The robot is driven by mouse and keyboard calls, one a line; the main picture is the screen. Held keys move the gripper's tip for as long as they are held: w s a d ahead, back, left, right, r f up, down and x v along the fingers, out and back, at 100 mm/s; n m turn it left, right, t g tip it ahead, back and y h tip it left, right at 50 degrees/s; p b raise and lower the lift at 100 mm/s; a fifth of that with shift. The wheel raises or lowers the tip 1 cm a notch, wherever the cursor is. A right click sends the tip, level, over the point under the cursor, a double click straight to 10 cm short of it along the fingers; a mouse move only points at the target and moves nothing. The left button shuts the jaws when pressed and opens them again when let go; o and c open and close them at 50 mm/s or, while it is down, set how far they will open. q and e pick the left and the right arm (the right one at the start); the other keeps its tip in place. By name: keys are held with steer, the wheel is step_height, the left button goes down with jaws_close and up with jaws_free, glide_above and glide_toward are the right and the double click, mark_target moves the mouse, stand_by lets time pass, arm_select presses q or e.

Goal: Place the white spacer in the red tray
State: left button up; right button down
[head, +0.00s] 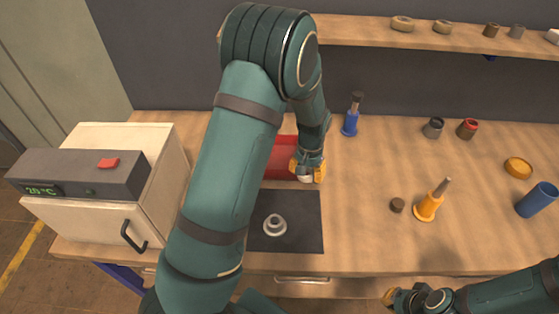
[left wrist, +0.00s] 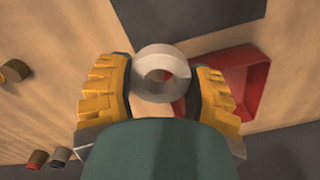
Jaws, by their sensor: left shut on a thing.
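My left gripper (head: 307,172) is shut on the white spacer (head: 304,179), a pale ring with a round hole. In the left wrist view the spacer (left wrist: 163,56) sits between the yellow fingertips (left wrist: 163,85). The red tray (head: 280,157) is at the back of the table, partly hidden by my left arm. In the left wrist view the tray (left wrist: 260,80) lies right of and beyond the spacer, behind the right finger. The spacer's height above the table is hard to tell. My right gripper (head: 394,298) is low at the front edge, its fingers unclear.
A dark mat (head: 304,215) bears a grey flanged piece (head: 274,227). A blue-based post (head: 351,122) stands right of the tray, an orange-based one (head: 430,204) farther right. A white oven-like box (head: 110,202) is at left. A shelf (head: 360,29) runs above the back.

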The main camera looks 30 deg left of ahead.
arm_select(q)
steer(key=w+a+n, duration=0.1)
steer(key=w+a, duration=0.5)
steer(key=a, duration=0.6)
glide_above(284, 164)
steer(key=s+d, duration=0.1)
steer(key=s, duration=0.1)
steer(key=f, duration=0.5)
steer(key=shift+w+f, duration=0.2)
steer(key=shift+f, duration=2.5)
steer(key=shift+f, duration=0.1)
steer(key=o, duration=1)
